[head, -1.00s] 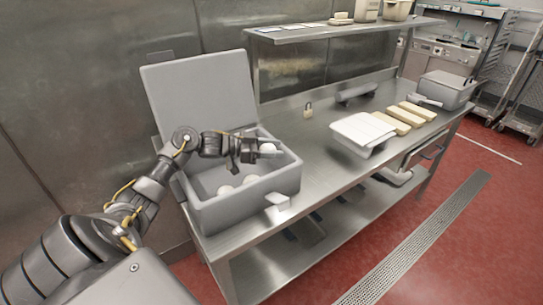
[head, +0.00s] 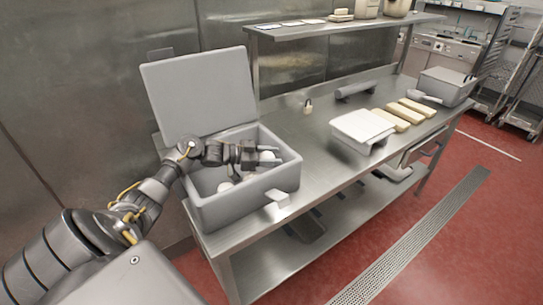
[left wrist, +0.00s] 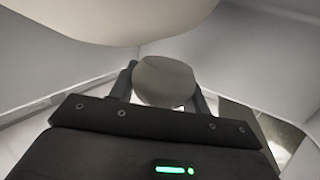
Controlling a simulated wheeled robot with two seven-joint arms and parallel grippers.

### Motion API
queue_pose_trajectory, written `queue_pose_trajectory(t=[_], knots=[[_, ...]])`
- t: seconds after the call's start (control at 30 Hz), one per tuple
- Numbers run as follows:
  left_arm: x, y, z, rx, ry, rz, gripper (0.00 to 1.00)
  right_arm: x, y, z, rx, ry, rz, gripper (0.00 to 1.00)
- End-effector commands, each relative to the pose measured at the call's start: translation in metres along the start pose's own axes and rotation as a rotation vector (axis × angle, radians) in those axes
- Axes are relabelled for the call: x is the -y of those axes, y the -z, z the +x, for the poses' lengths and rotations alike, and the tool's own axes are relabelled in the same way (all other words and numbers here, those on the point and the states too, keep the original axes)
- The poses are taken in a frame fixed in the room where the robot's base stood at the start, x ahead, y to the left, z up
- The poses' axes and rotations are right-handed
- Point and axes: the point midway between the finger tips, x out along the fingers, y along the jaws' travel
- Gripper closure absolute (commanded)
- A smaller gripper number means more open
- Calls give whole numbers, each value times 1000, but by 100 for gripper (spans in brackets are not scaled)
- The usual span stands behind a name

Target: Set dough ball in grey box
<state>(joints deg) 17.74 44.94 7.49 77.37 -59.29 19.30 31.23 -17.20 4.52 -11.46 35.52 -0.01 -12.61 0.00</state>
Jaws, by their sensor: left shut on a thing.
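The grey box (head: 245,204) stands open at the near left end of the steel table, its lid (head: 200,90) tilted up behind it. My left gripper (head: 270,156) is inside the box opening, near its right side. It is shut on a dough ball, which shows between the fingers in the left wrist view (left wrist: 165,82). Whether this ball touches the box floor I cannot tell. Another pale dough ball (head: 225,187) lies in the box, partly hidden by my arm. A large pale rounded surface fills the top of the left wrist view. My right gripper is not in view.
A white lidded container (head: 362,128), pale blocks (head: 405,114), a grey roller-like object (head: 356,90) and a small padlock-shaped item (head: 308,106) sit further along the table. A shelf (head: 335,26) runs above the back. Table space right of the box is clear.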

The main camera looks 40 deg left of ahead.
Motion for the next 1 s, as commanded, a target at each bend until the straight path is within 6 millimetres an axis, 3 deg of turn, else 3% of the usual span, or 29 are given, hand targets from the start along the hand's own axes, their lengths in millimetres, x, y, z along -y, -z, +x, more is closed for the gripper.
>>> queue_pose_trajectory(t=[0.1,0.13,0.3,0.57,0.7,1.0], knots=[[-1,-2,1,1,-1,-3,77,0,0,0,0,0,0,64],[-1,-3,1,1,-1,-3,49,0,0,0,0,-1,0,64],[-1,-3,1,1,-1,-5,30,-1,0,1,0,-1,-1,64],[-2,-2,1,1,-2,-6,30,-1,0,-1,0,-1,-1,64],[-1,15,-2,-1,-1,-4,30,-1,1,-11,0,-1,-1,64],[0,11,-57,5,0,-4,30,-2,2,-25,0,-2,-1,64]])
